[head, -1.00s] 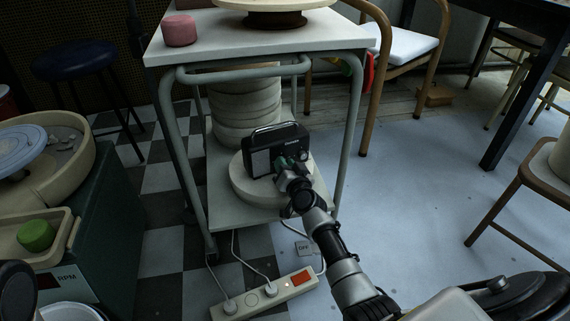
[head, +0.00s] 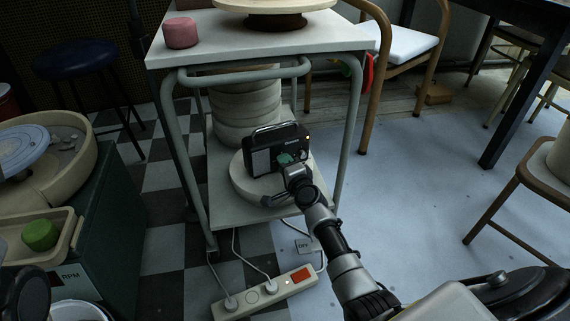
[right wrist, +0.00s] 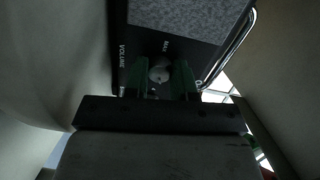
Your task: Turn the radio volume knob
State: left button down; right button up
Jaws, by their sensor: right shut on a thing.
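The black radio (head: 262,160) with a grey speaker grille and a metal handle stands on a round pale slab (head: 248,184) on the cart's lower shelf. An orange light glows at its upper right corner. My right gripper (head: 290,159) is at the radio's front. In the right wrist view, its green fingers (right wrist: 160,82) are shut on the volume knob (right wrist: 160,72), one on each side. The word VOLUME is printed on the panel beside it. In the head view the gripper hides the knob.
The cart's top (head: 225,43) and frame rails (head: 243,72) are above and around the radio. Stacked round slabs (head: 246,112) stand behind it. A power strip (head: 264,293) with cables lies on the floor in front. The blue-grey floor to the right is open.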

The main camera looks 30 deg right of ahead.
jog(key=shift+m, duration=1.8)
jog(key=o, duration=0.9)
